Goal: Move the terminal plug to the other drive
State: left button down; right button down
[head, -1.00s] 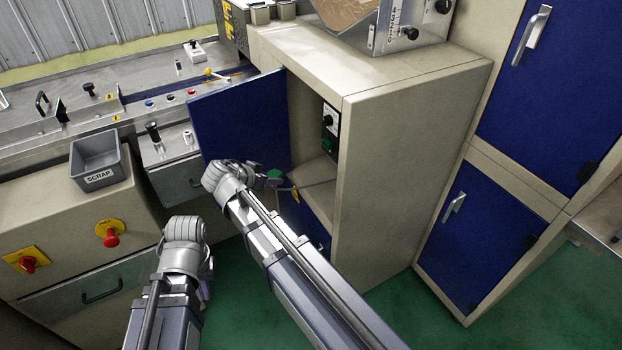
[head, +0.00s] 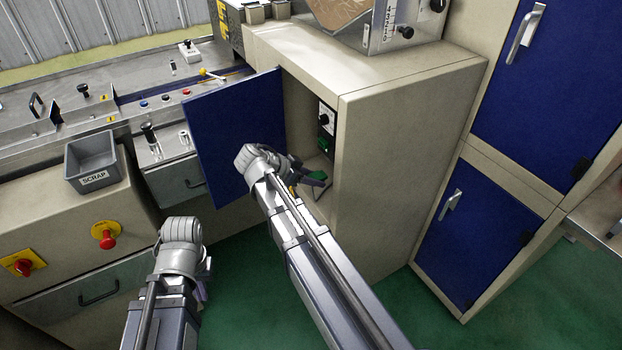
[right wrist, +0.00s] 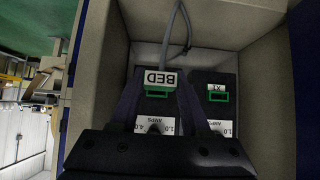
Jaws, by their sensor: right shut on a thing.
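The terminal plug is a green block with a white BED label; it shows in the right wrist view (right wrist: 158,91) and in the head view (head: 318,177). A grey cable (right wrist: 183,30) runs from it. My right gripper (right wrist: 161,88) is shut on the plug, at the open cabinet's mouth. Two dark drives stand in the cabinet. The right-hand drive (right wrist: 215,82) has an X1 label and an empty-looking green-framed socket (right wrist: 217,97). The other drive (right wrist: 150,126) is partly hidden behind plug and fingers; I cannot tell whether they touch. My left gripper (head: 204,284) hangs low, mostly hidden by its wrist.
The blue cabinet door (head: 232,135) stands open to the left of my right arm. The beige cabinet wall (head: 400,160) bounds the opening on the right. A grey scrap bin (head: 93,162) and red knobs are at left. Green floor shows below.

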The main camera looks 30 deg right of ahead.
aim_at(317, 175)
jog(key=shift+w+d, duration=0.2)
jog(key=shift+d, duration=2.35)
jog(key=shift+w+d, duration=0.1)
jog(key=shift+d, duration=1.15)
jog(key=shift+c, duration=1.5)
grip_release()
jog(key=p+v, duration=0.4)
jog(key=v, duration=0.3)
jog(key=shift+d+r+p, duration=0.1)
jog(key=shift+p, duration=0.25)
jog(key=shift+a+r, duration=0.2)
jog(key=shift+a, duration=0.2)
